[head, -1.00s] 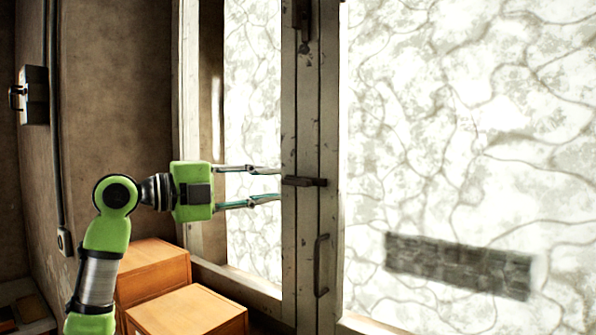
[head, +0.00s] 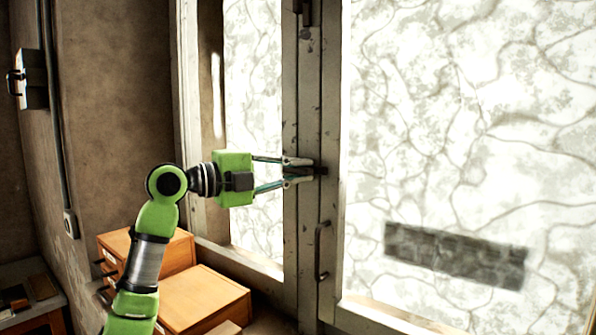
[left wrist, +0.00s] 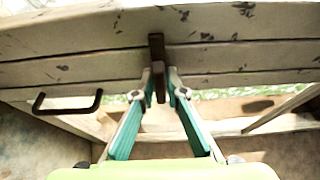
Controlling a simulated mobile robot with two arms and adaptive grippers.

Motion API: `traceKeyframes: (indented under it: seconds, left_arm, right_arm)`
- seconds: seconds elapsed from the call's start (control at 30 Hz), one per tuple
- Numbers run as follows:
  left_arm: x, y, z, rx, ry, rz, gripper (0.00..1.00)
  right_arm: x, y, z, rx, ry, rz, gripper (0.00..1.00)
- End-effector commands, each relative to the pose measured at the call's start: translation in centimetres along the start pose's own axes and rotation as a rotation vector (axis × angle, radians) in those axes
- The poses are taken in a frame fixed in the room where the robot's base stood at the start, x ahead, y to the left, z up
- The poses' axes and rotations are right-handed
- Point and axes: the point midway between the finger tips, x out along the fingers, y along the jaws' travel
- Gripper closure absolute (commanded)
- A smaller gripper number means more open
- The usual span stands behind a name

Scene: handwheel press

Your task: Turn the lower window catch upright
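The lower window catch (head: 320,171) is a small dark bar on the worn pale window frame, lying about level in the head view. Its left part is hidden by my fingertips. In the left wrist view the catch (left wrist: 157,62) is a dark bar between the two fingertips. My left gripper (head: 299,169) reaches in from the left, its fingertips above and below the catch. In the left wrist view the left gripper (left wrist: 160,82) has its tips close against both sides of the bar; it looks shut on it. My right gripper is not in view.
A dark handle (head: 321,250) is below the catch on the frame. Another dark fitting (head: 305,12) is higher up. Wooden boxes (head: 205,300) stand below my left arm. A grey switch box (head: 30,80) is on the left wall. Bright window panes (head: 450,130) flank the frame.

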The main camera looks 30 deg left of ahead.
Motion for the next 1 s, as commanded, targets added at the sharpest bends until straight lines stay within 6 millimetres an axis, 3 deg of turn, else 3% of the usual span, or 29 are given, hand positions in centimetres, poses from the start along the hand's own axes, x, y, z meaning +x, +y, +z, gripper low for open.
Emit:
traceKeyframes:
  seconds: [0.47,1.0]
  left_arm:
    - [0.0,0.6,0.0,-0.116,-0.001,-0.045,1.0]
    - [0.1,0.6,0.0,-0.564,-0.001,-0.231,1.0]
  right_arm:
    - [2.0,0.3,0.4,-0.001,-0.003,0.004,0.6]
    - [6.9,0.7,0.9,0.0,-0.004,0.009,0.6]
